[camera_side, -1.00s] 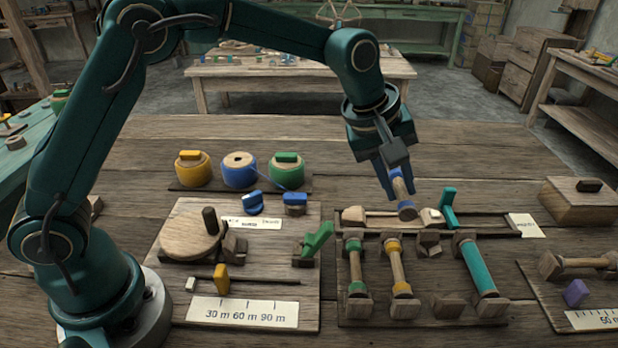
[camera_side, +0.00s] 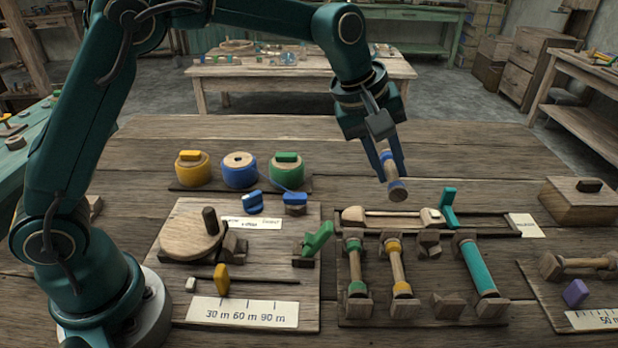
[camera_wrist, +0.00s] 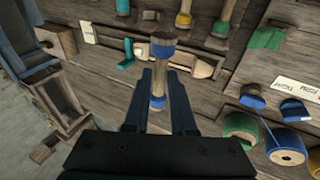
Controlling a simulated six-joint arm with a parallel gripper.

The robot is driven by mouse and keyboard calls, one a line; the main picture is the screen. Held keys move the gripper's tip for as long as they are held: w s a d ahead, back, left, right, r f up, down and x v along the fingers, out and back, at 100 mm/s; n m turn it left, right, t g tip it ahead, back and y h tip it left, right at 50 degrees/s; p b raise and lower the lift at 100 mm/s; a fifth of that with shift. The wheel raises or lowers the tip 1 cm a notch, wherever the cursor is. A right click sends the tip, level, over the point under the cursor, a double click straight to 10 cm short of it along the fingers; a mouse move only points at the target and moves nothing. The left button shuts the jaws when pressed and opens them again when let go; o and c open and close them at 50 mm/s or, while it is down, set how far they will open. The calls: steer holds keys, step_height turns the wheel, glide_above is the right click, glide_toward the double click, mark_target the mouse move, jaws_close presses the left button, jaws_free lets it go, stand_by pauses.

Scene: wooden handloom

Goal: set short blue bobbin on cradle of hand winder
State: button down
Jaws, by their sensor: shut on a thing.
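The short blue bobbin (camera_side: 394,178) is a wooden spool with blue bands at its ends. My gripper (camera_side: 392,165) is shut on it and holds it tilted in the air, above the far side of the bobbin rack. The hand winder, at the left of the rack, has a round wooden disc (camera_side: 190,237) with a dark knob. Wooden cradle blocks (camera_side: 235,245) stand beside the disc, and a green lever (camera_side: 318,238) is at the right. The cradle looks empty.
The rack (camera_side: 365,318) holds green, yellow and teal bobbins, with one empty pair of rests. A rail with a teal lever (camera_side: 448,207) lies behind it. Yellow, blue and green spools (camera_side: 239,172) stand behind the winder. A wooden box (camera_side: 578,202) is at the right.

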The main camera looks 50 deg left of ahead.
step_height(320, 180, up, 4)
steer(key=shift+f, duration=0.1)
steer(key=s+a+m+g+h, duration=0.3)
steer(key=s+a+m+g, duration=0.55)
steer(key=s+m, duration=0.8)
steer(key=shift+m+t, duration=0.75)
steer(key=shift+t, duration=0.1)
steer(key=shift+w+a+f, duration=0.1)
steer(key=shift+a+f, duration=0.2)
steer(key=shift+f, duration=2)
steer(key=shift+w+a+f, duration=0.1)
steer(key=shift+a+f, duration=0.2)
steer(key=shift+f, duration=2.05)
steer(key=shift+w+a+f, duration=0.1)
steer(key=shift+a+f, duration=0.2)
steer(key=shift+f, duration=2)
steer(key=shift+f+y, duration=0.3)
steer(key=shift+f, duration=0.35)
steer(key=shift+c, duration=1.3)
jaws_free()
